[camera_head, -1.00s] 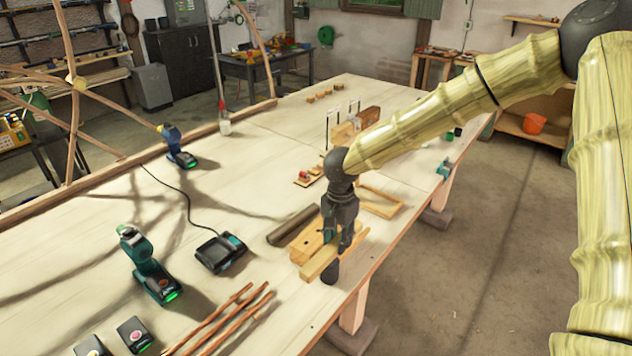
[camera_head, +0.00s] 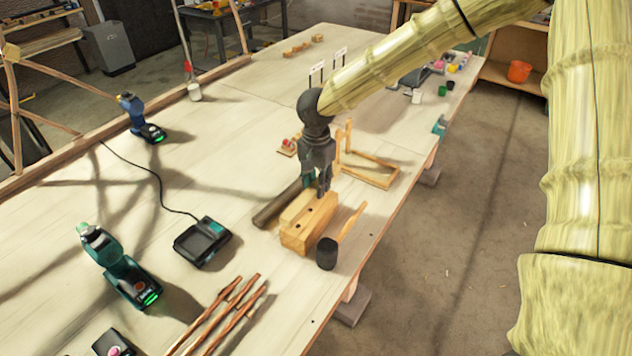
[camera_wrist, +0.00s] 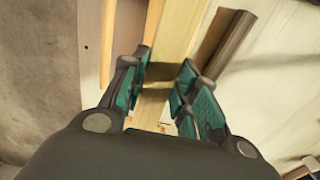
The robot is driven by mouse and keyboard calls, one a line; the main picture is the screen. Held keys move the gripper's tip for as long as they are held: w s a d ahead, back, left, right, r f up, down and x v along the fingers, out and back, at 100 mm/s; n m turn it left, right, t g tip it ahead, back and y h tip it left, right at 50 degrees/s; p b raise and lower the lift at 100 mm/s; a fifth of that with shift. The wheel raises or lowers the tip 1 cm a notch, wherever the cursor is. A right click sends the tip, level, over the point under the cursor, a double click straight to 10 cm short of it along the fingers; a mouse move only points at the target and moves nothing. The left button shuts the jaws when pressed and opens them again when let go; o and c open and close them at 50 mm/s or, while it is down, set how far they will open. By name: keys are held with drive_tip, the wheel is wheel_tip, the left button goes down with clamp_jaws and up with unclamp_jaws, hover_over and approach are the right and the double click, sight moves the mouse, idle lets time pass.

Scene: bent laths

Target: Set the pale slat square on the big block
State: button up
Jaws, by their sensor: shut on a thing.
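The pale slat (camera_wrist: 178,32) runs lengthwise between the teal-padded fingers of my gripper (camera_wrist: 160,88) in the wrist view, and they are shut on it. In the head view my gripper (camera_head: 323,194) points down at the far end of the big wooden block (camera_head: 297,247). The slat and the block's top lie close together there and are hard to tell apart. Whether the slat touches the block, or sits square to it, I cannot tell. My fingers hide the far end.
A mallet with a dark head (camera_head: 327,254) lies close to the block's right side. A dark beam (camera_head: 272,211) lies along its left. A wooden frame (camera_head: 370,172) lies behind. A charger (camera_head: 202,243) and several thin sticks (camera_head: 215,318) are to the left and front.

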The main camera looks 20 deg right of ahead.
sight(315, 205)
drive_tip(key=f, duration=0.1)
drive_tip(key=w+f+b, duration=0.1)
drive_tip(key=f, duration=0.1)
drive_tip(key=shift+w+a, duration=0.1)
drive_tip(key=shift+w, duration=0.2)
drive_tip(key=shift+w+f+b, duration=0.15)
drive_tip(key=shift+f+b, duration=0.25)
drive_tip(key=shift+b, duration=0.25)
drive_tip(key=shift+f+b, duration=0.15)
drive_tip(key=shift+b, duration=0.2)
drive_tip(key=shift+s+p, duration=0.35)
drive_tip(key=shift+s, duration=0.15)
drive_tip(key=shift+s+f, duration=0.1)
drive_tip(key=shift+w+f, duration=0.35)
drive_tip(key=shift+f, duration=0.2)
drive_tip(key=shift+s+r, duration=0.15)
drive_tip(key=shift+s, duration=0.05)
drive_tip(key=shift+w+f, duration=0.1)
drive_tip(key=shift+f, duration=0.45)
drive_tip(key=o, duration=1.2)
drive_tip(key=shift+c, duration=0.2)
